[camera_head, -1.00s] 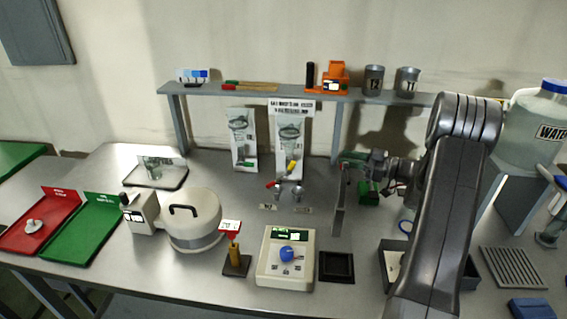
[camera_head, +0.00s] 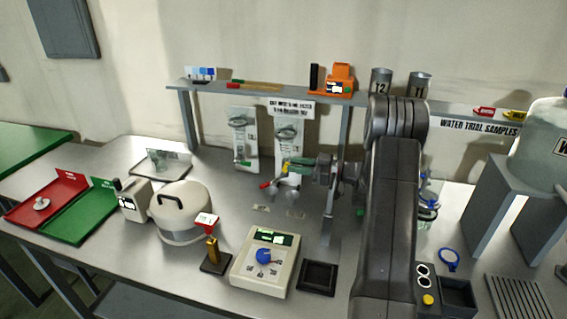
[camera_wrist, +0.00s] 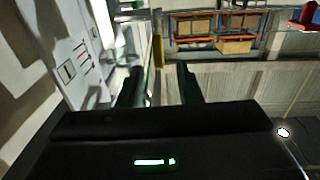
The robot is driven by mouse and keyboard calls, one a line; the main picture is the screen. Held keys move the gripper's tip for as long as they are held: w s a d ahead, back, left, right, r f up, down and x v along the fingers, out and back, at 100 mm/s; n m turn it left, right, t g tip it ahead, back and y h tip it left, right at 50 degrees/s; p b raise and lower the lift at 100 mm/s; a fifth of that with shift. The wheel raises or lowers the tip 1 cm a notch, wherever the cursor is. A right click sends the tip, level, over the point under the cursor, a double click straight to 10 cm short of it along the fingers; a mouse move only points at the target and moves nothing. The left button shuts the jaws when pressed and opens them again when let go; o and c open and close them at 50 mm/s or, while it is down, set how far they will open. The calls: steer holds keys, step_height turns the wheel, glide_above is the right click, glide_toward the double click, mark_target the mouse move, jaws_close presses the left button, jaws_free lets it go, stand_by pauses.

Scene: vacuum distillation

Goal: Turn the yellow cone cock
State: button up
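The yellow cone cock (camera_head: 285,170) is a small yellow handle on the glassware in front of the right white panel (camera_head: 290,140) in the head view. A red handle (camera_head: 265,185) sits lower left of it. My gripper (camera_head: 295,168) reaches in from the right, its tips close beside the yellow handle. Contact cannot be told. In the wrist view my two dark fingers (camera_wrist: 160,85) stand apart. A narrow yellow strip shows beyond the gap between them; whether it is the cock is unclear.
A grey shelf (camera_head: 225,90) runs above the glassware. A dark square tray (camera_head: 318,277) lies right of the device.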

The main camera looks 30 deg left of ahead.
mark_target(286, 164)
steer(key=shift+p+x, duration=0.4)
steer(key=shift+x, duration=1.6)
jaws_close()
steer(key=shift+f, duration=0.1)
